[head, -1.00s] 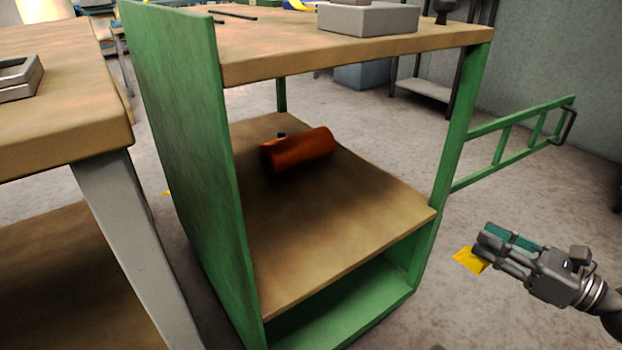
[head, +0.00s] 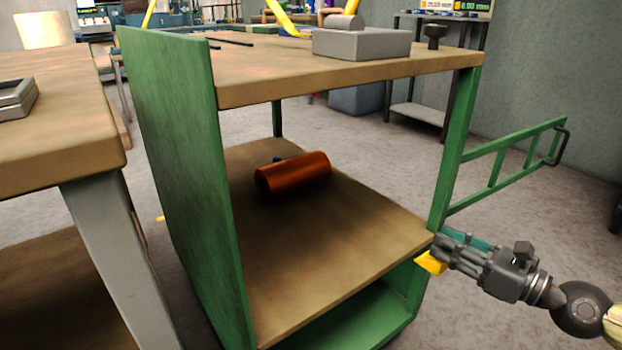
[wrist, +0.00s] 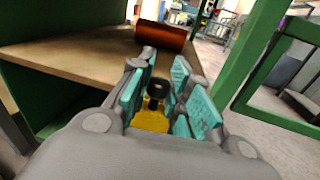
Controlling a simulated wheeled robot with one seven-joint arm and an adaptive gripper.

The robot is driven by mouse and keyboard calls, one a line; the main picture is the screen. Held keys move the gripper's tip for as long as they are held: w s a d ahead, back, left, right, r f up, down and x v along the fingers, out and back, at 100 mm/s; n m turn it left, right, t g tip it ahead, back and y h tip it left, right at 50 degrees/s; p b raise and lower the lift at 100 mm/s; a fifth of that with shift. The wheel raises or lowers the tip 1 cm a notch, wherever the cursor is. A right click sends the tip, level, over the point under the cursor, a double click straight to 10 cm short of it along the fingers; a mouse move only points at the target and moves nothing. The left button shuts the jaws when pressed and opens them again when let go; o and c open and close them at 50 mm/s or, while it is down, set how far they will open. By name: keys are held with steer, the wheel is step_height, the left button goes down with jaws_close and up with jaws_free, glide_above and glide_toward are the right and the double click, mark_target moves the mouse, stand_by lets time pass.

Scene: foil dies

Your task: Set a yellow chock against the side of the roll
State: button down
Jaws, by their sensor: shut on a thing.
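The roll (head: 294,174) is a copper-coloured cylinder lying on its side on the wooden middle shelf (head: 330,235) of the green cart. It also shows in the wrist view (wrist: 162,36), beyond my fingers. My gripper (head: 442,254) is shut on a yellow chock (head: 430,263) at the shelf's front right corner, well apart from the roll. In the wrist view the chock (wrist: 150,122) sits between the teal finger pads, with a dark knob on top. A small dark thing (head: 279,158) behind the roll is mostly hidden; I cannot tell what it is.
The cart's green side panel (head: 180,170) bounds the shelf on the left. A green post (head: 455,150) stands at the right, close to my gripper. The wooden top (head: 270,75) overhangs the shelf and bears a grey box (head: 362,43). The shelf in front of the roll is clear.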

mark_target(421, 256)
steer(key=shift+p+x, duration=1.25)
steer(key=shift+x, duration=1.1)
steer(key=shift+p+x, duration=1.25)
steer(key=shift+x, duration=1.9)
steer(key=x, duration=2.2)
steer(key=shift+f, duration=0.15)
steer(key=shift+b+x, duration=0.5)
steer(key=shift+x, duration=1.45)
steer(key=shift+s+f, duration=0.1)
steer(key=shift+f, duration=0.2)
steer(key=c, duration=1.3)
jaws_free()
steer(key=shift+f, duration=0.1)
